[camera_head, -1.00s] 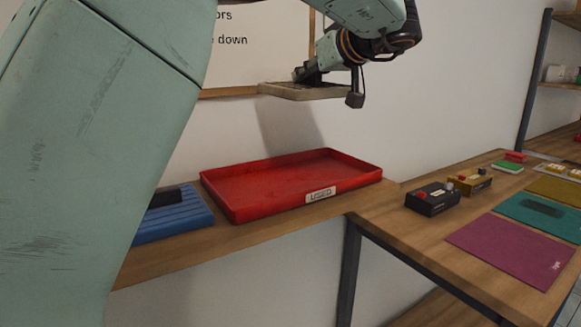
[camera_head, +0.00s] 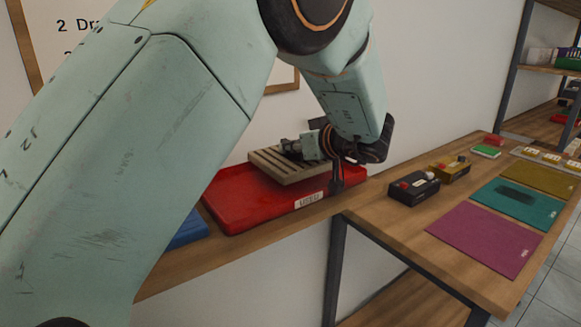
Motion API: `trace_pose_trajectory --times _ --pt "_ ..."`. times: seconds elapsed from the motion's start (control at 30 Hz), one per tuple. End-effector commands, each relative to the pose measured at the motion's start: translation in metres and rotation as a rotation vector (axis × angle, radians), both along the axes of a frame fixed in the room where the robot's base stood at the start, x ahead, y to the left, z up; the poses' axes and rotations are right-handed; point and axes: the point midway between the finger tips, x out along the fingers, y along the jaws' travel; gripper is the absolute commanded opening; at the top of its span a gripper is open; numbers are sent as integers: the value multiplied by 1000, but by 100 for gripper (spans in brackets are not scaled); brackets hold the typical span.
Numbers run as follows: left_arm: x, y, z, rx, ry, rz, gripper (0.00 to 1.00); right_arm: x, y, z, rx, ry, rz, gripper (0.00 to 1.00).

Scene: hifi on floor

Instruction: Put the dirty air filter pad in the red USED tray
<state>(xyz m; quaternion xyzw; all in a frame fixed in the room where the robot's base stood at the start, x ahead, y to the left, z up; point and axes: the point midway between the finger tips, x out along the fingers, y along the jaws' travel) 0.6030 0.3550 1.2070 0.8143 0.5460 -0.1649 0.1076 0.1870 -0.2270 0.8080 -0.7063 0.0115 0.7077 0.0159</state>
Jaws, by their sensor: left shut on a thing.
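The dirty air filter pad (camera_head: 287,168) is a flat grey-brown slatted slab. My left gripper (camera_head: 312,150) is shut on it near its right side. The pad is over the right part of the red USED tray (camera_head: 240,212), slightly tilted. I cannot tell whether it touches the tray floor. The tray is shallow, with a white USED label on its front wall, and stands on a wooden shelf. My left arm covers the tray's left back part. My right gripper is not in view.
A blue ribbed item (camera_head: 188,230) is partly hidden behind my arm, left of the tray. On the right-hand table (camera_head: 400,237) stand a black box (camera_head: 413,189) and a yellow box (camera_head: 450,170). Purple (camera_head: 485,240), teal (camera_head: 518,204) and yellow mats lie there too.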

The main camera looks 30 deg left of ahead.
Motion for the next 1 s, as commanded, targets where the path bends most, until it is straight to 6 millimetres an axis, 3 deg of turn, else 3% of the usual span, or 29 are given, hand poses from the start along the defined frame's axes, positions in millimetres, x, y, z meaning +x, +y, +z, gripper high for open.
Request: trace_pose_trajectory --times 0.37,0.83,0.87,1.0 --pt "-1 2 -39 0 2 1 0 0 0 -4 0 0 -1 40" --pt "-1 2 -45 0 0 0 0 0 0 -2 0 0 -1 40" --pt "-1 2 -45 0 0 0 17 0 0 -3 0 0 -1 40" --pt "-1 2 -45 -1 0 0 29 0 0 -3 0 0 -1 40"
